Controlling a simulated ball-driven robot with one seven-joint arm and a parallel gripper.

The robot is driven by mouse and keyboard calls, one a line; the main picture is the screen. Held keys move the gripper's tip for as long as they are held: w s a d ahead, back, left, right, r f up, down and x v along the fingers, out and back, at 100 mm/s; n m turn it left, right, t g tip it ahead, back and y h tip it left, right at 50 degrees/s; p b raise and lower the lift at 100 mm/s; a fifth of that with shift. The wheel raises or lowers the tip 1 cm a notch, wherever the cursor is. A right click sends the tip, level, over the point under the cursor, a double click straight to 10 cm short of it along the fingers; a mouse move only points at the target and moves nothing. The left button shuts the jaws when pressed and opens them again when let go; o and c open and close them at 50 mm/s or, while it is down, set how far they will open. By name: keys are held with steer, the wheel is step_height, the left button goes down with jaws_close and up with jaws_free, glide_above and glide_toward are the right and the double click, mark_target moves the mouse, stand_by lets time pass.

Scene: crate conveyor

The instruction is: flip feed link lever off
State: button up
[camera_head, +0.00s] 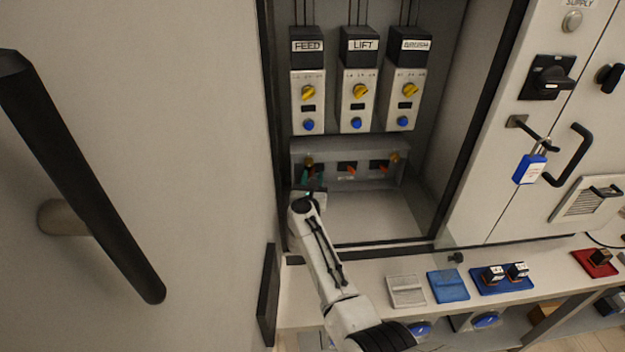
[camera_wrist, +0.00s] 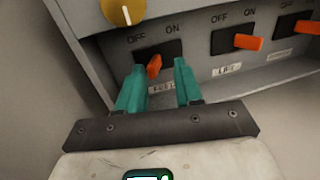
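The feed link lever (camera_wrist: 153,67) is a short orange handle on a dark plate in the wrist view, with OFF printed at upper left and ON at upper right. It points down and slightly left, unlike the lift lever (camera_wrist: 247,42), which leans right toward ON. My gripper (camera_wrist: 159,66) is open. Its teal fingers stand on either side of the feed lever, with gaps visible; contact cannot be told. The label below is partly hidden by the fingers. In the head view my gripper (camera_head: 312,174) is at the left end of the grey link panel (camera_head: 345,184), mostly covering the feed lever.
A yellow knob (camera_wrist: 122,10) sits just above the feed switch. FEED (camera_head: 308,90), LIFT and another drive unit hang above the panel. A ledge (camera_head: 300,305) with coloured trays runs below.

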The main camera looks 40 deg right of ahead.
steer(key=p+v, duration=0.1)
steer(key=v, duration=0.6)
steer(key=shift+s+p, duration=0.15)
steer(key=shift+p, duration=0.2)
steer(key=shift+a, duration=0.15)
